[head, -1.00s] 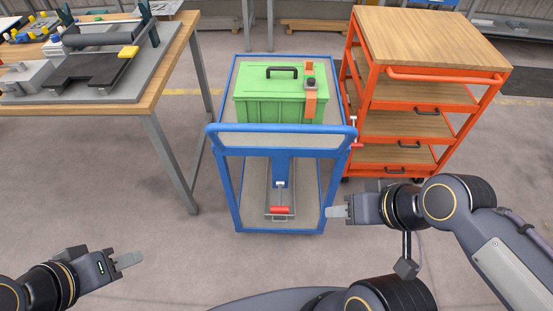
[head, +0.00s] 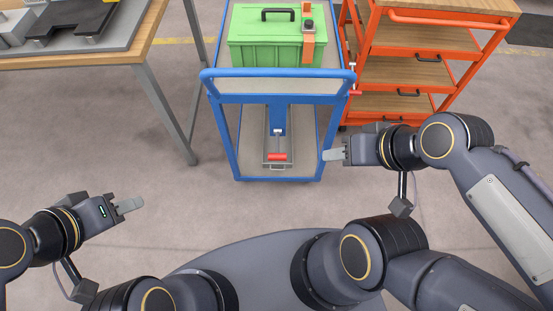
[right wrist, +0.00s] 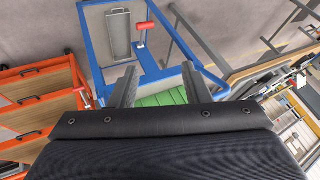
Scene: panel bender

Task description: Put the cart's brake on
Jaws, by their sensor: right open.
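The blue cart (head: 222,150) stands in front of me with its push bar toward me. A red bar on a thin grey upright (head: 277,156) sits low at the cart's near end, over a grey tray-like part.
A green box (head: 275,48) with a black handle and orange strap rests on the cart's top. An orange trolley (head: 420,72) stands close on the cart's right. A wooden-topped workbench (head: 125,55) is at the left. The floor before the cart is free.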

